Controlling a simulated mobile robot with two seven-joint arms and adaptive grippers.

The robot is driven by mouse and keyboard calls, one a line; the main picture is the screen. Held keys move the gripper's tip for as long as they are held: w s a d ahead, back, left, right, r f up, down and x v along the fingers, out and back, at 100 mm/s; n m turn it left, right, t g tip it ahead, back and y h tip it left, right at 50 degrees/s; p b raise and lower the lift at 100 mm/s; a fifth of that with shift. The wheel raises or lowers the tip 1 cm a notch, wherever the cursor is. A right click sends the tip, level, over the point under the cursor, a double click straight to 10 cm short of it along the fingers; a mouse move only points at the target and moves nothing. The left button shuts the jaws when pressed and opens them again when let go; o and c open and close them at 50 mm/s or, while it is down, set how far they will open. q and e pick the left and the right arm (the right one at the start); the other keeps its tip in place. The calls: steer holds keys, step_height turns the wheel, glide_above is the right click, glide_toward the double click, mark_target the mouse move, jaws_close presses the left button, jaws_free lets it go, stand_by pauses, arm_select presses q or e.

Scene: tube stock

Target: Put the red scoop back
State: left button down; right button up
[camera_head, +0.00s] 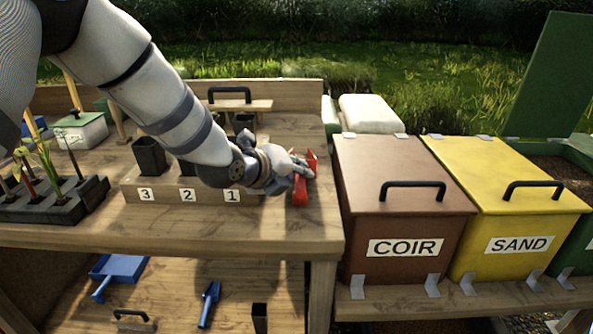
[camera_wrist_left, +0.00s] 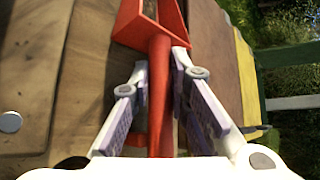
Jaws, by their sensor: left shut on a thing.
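The red scoop (camera_head: 300,191) is at the right end of the wooden bench top, close to its right edge. My left gripper (camera_head: 303,172) is shut on the red scoop. In the left wrist view the scoop (camera_wrist_left: 159,60) has its handle running between the two fingers (camera_wrist_left: 163,88), with its open pan beyond the fingertips. My forearm hides part of the bench behind it. I cannot tell whether the scoop touches the bench top. My right gripper is not in view.
A wooden block marked 3, 2, 1 (camera_head: 160,197) holds black pots (camera_head: 149,157). Closed bins, brown COIR (camera_head: 405,220) and yellow SAND (camera_head: 520,210), stand right of the bench. A blue dustpan (camera_head: 122,268) and blue scoop (camera_head: 210,300) lie on the lower shelf.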

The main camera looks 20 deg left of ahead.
arm_select(q)
steer(key=shift+f, duration=0.25)
steer(key=c, duration=1.4)
jaws_free()
steer(key=shift+c, duration=0.2)
steer(key=v, duration=1.2)
